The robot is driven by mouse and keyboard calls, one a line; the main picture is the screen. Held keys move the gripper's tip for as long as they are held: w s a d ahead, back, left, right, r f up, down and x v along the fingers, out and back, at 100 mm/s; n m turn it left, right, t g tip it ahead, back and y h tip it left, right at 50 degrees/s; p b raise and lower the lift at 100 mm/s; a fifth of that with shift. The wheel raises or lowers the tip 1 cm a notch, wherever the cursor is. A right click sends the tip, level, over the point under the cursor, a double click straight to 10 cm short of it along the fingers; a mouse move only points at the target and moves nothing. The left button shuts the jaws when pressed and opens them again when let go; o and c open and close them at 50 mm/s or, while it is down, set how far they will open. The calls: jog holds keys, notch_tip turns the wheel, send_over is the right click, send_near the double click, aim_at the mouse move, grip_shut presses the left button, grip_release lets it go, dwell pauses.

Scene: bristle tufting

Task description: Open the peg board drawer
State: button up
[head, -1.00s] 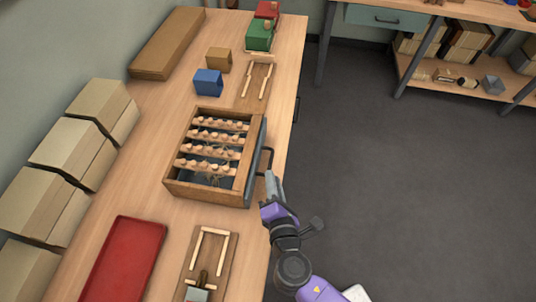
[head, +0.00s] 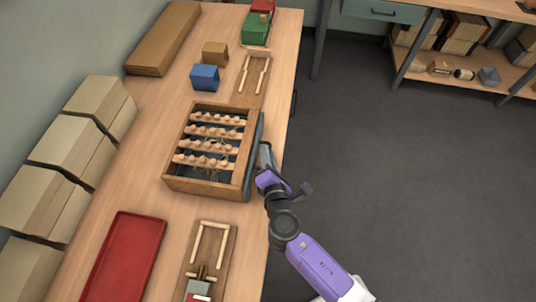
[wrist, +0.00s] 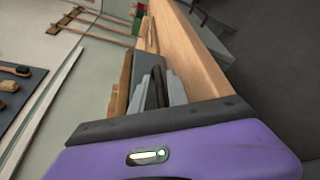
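The peg board (head: 178,186) is an open-topped wooden box with several rows of pale pegs, standing on the bench. Its dark blue-grey drawer front (head: 249,165) is on the right side, close against the box. My gripper (head: 265,155) is at this front, where the handle sits, and covers most of the handle in the head view. In the wrist view my gripper (wrist: 159,92) shows grey fingers with a dark piece between them, probably the handle. I cannot tell whether the fingers are closed on it.
A red tray (head: 125,256) and a wooden fixture (head: 222,243) lie on the near bench. A blue box (head: 205,77), a small brown box (head: 215,54) and another fixture (head: 242,90) lie beyond. Cardboard boxes (head: 68,152) line the wall. The floor (head: 400,190) to the right is clear.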

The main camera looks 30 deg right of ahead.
grip_shut()
dwell(1.3)
